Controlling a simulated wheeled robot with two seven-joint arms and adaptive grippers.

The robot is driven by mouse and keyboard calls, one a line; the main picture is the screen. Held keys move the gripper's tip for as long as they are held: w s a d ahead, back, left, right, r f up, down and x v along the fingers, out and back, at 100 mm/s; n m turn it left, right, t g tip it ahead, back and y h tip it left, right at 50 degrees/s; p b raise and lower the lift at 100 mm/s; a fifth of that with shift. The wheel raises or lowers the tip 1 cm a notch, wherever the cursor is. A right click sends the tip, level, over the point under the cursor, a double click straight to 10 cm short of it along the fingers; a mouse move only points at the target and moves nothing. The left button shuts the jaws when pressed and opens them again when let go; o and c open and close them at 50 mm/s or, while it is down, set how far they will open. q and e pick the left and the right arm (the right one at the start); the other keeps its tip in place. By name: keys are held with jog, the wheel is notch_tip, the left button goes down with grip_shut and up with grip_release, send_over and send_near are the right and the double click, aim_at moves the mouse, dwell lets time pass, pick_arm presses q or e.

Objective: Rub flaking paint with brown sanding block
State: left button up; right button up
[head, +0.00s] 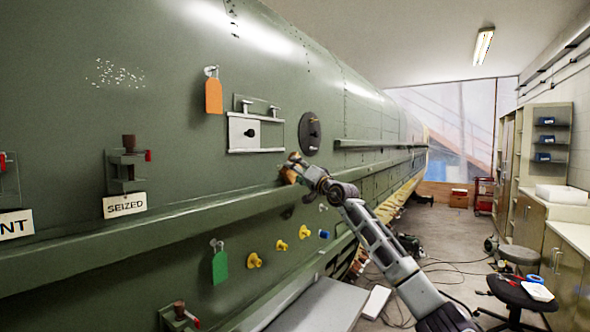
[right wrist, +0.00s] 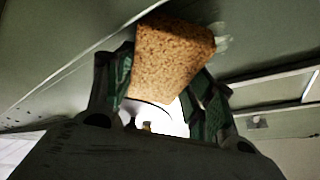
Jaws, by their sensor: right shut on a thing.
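The brown sanding block (right wrist: 168,58) is held between the two fingers of my right gripper (right wrist: 165,90) in the right wrist view, close to the green fuselage skin. In the head view the right gripper (head: 298,172) is beside the fuselage ledge, with the brown block (head: 288,174) at its tip. I cannot tell whether the block touches the skin. A patch of flaking paint (head: 115,73), seen as white specks, is at the upper left of the green fuselage (head: 175,120), well away from the right gripper. My left gripper is not in view.
A long ledge (head: 130,225) runs along the fuselage. An orange tag (head: 213,95), a latch panel (head: 255,133), a round dark fitting (head: 310,133), a "SEIZED" sign (head: 125,205) and a green tag (head: 220,266) stick out nearby. A stool (head: 520,292) and cables are on the right.

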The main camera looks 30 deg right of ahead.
aim_at(289, 171)
jog(key=shift+a+f, duration=0.15)
jog(key=shift+f, duration=0.05)
dwell(0.7)
jog(key=shift+s+a+b, duration=0.3)
jog(key=shift+a+b, duration=0.1)
jog(key=shift+a, duration=0.4)
jog(key=shift+s+a+b, duration=0.3)
jog(key=shift+a+b, duration=0.05)
jog(key=shift+a, duration=0.4)
jog(key=shift+a, duration=0.15)
jog(key=shift+s+a+f+b, duration=0.1)
jog(key=shift+s+a+b, duration=0.25)
jog(key=shift+a+b, duration=0.3)
jog(key=shift+s+a+b, duration=0.35)
jog(key=shift+a+b, duration=0.35)
jog(key=shift+a, duration=0.2)
